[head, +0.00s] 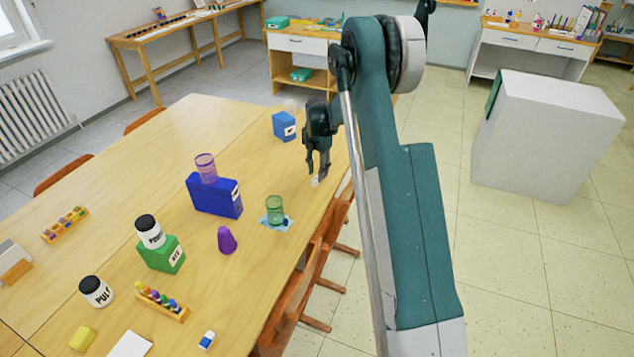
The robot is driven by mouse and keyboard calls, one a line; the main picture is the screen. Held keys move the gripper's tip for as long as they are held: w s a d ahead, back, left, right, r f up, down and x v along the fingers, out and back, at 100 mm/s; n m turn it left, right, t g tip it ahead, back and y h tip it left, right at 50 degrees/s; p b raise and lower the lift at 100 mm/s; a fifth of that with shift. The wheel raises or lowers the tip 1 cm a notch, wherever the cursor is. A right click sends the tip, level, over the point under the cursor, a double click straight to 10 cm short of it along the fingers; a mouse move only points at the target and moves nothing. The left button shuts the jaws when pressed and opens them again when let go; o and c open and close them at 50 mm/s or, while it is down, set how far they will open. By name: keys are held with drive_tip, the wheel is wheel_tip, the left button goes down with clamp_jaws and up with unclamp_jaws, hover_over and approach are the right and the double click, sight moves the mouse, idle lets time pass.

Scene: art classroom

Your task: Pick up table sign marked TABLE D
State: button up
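No lettering reading TABLE D is legible in the head view. A white card in a wooden base (16,272) stands at the left edge of the picture and is partly cut off. It has the look of a table sign, but I cannot read any marking on it. My gripper (318,178) points down over the right edge of the wooden table, far to the right of that card. A small pale spot shows at its fingertips; I cannot tell whether it is part of the fingers or a thing. Finger opening is unclear.
The wooden table (150,120) holds a blue box (215,196) with a purple jar, a green box (161,254) with a jar, a green glass (275,208), a purple cone (227,240) and a small blue box (284,126). Chairs (300,285) line its right side.

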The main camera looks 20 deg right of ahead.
drive_tip(key=shift+f+b, duration=0.35)
drive_tip(key=shift+f, duration=1.5)
drive_tip(key=c, duration=0.8)
